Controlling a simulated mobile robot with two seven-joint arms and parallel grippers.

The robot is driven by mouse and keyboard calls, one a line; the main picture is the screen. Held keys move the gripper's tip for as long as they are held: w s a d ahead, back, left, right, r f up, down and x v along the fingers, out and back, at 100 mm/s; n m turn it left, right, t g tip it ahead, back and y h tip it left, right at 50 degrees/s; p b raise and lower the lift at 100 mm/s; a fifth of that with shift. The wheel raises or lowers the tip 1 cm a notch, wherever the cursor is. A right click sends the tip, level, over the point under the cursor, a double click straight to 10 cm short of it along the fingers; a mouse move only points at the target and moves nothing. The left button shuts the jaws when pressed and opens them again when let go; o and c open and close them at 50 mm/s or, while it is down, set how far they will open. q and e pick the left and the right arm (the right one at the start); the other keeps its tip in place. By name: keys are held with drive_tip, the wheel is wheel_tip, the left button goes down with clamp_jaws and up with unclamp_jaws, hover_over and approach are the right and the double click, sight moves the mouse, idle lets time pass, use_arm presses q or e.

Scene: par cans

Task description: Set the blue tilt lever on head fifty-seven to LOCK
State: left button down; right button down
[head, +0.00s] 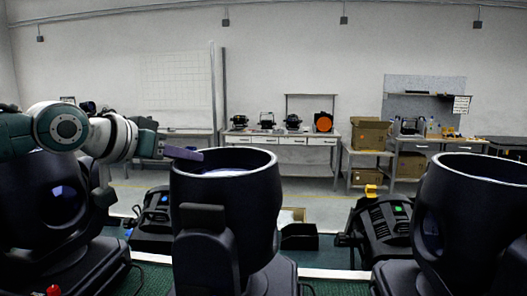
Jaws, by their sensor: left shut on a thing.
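A large dark moving head (240,215) stands upright in the middle front, with an open round top rim. A blue-purple bar, which looks like the blue tilt lever (185,153), sticks out at the left of this rim, tilted slightly down to the right. My left gripper (160,146) comes in from the left and is shut on the lever's left end. The fingertips are small and partly merge with the lever. I cannot read a number on the head or a LOCK mark. My right gripper is not in view.
Similar dark heads stand at the left (55,200) and right (480,215). Smaller fixtures with a blue light (153,215) and a green light (380,222) sit behind, between them. Workbenches (285,140) and cardboard boxes (369,134) line the back wall. The floor before the benches is open.

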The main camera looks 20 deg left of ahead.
use_arm(q)
drive_tip(key=shift+w+d+r, duration=0.1)
drive_tip(key=shift+d+r, duration=0.25)
drive_tip(key=shift+d, duration=0.05)
drive_tip(key=c, duration=0.9)
unclamp_jaws()
drive_tip(key=shift+f, duration=0.1)
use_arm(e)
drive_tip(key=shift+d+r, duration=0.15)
use_arm(q)
drive_tip(key=shift+s+a, duration=0.2)
drive_tip(key=shift+s, duration=0.3)
drive_tip(key=shift+b+v, duration=1.55)
drive_tip(key=shift+v, duration=2.95)
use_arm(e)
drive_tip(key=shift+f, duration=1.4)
use_arm(q)
drive_tip(key=shift+d, duration=0.1)
drive_tip(key=shift+s+r, duration=0.1)
drive_tip(key=shift+r, duration=0.1)
